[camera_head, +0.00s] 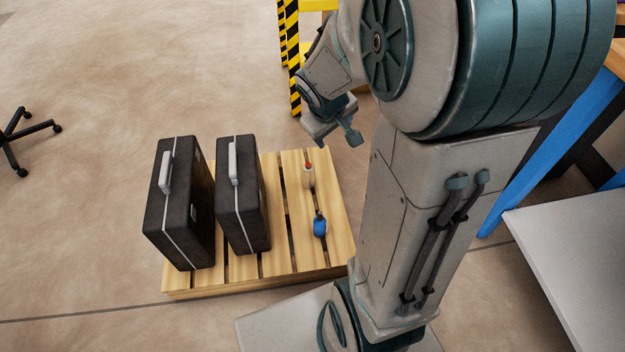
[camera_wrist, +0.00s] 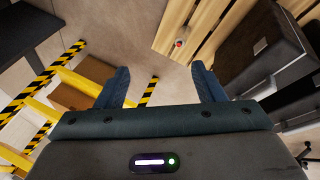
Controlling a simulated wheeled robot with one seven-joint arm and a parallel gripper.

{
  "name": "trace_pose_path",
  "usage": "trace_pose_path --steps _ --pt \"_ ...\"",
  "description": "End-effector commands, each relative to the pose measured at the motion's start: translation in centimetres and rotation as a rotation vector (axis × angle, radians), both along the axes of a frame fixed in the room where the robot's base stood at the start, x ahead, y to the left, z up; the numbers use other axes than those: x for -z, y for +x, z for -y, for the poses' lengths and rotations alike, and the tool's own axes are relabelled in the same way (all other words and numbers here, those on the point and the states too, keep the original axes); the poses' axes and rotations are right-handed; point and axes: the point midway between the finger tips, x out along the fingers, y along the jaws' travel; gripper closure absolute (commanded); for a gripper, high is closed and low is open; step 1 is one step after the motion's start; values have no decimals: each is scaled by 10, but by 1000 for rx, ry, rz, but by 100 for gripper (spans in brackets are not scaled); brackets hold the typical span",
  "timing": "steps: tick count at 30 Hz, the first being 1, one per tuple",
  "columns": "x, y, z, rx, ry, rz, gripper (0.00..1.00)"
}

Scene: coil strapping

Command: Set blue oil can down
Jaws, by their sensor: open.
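The blue oil can (camera_head: 320,226) stands upright on the right part of the wooden pallet (camera_head: 245,268) in the head view. My gripper (camera_head: 338,142) is open and empty, raised and apart from the can, near the pallet's far right corner in the picture. The blue can is not seen in the wrist view.
A small bottle with a red top (camera_head: 308,174) stands behind the can; it also shows in the wrist view (camera_wrist: 180,43). Two black cases (camera_head: 180,205) (camera_head: 243,195) stand on the pallet's left. A yellow frame with striped posts (camera_head: 290,50) stands behind my gripper.

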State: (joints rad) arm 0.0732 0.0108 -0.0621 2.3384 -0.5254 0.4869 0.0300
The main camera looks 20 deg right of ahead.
Motion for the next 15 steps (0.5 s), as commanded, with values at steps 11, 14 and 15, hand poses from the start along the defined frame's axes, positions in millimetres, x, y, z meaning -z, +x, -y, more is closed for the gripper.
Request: trace_pose_path --steps 11,14,15 --pt "-32 -129 -91 211 300 -161 38" --pt "-34 -141 -103 223 334 -183 38" --pt "-34 -143 -104 224 339 -186 38"
